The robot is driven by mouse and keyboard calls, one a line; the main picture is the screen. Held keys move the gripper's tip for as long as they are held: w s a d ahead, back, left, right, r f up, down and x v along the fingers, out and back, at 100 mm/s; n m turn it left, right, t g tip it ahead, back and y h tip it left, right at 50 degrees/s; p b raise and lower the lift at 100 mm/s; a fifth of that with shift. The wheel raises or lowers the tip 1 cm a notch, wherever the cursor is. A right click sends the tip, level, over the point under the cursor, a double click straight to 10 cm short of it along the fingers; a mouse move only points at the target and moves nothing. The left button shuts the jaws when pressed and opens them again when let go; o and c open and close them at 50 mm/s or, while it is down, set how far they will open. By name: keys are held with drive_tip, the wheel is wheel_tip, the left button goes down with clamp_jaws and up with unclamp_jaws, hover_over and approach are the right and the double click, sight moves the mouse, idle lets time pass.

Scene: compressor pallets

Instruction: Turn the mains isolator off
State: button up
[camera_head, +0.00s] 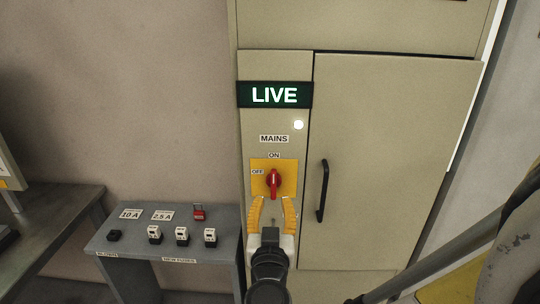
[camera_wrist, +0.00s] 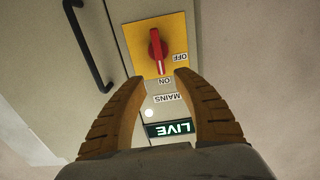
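The mains isolator has a red handle (camera_head: 273,183) on a yellow plate (camera_head: 260,165), on the narrow left panel of a beige cabinet. The handle stands vertical, in line with the ON label above it; the OFF label is at the plate's left. The wrist view shows the handle (camera_wrist: 156,48) and plate (camera_wrist: 138,40) upside down. A lit LIVE sign (camera_head: 274,95) and a white lamp (camera_head: 298,125) are above. My gripper (camera_head: 272,203) is open, its two yellow fingers apart just below the handle in the head view. Nothing shows between the fingertips (camera_wrist: 158,80).
A black door handle (camera_head: 321,190) stands on the cabinet door right of the isolator. At left, a grey bench (camera_head: 110,240) holds several fuse items and a red padlock (camera_head: 198,212). A darker table (camera_head: 60,225) is farther left.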

sight(273, 180)
drive_tip(key=w, duration=0.5)
drive_tip(key=w+b, duration=0.1)
drive_tip(key=w, duration=0.4)
drive_tip(key=shift+w+d, duration=0.2)
drive_tip(key=shift+w, duration=0.2)
clamp_jaws()
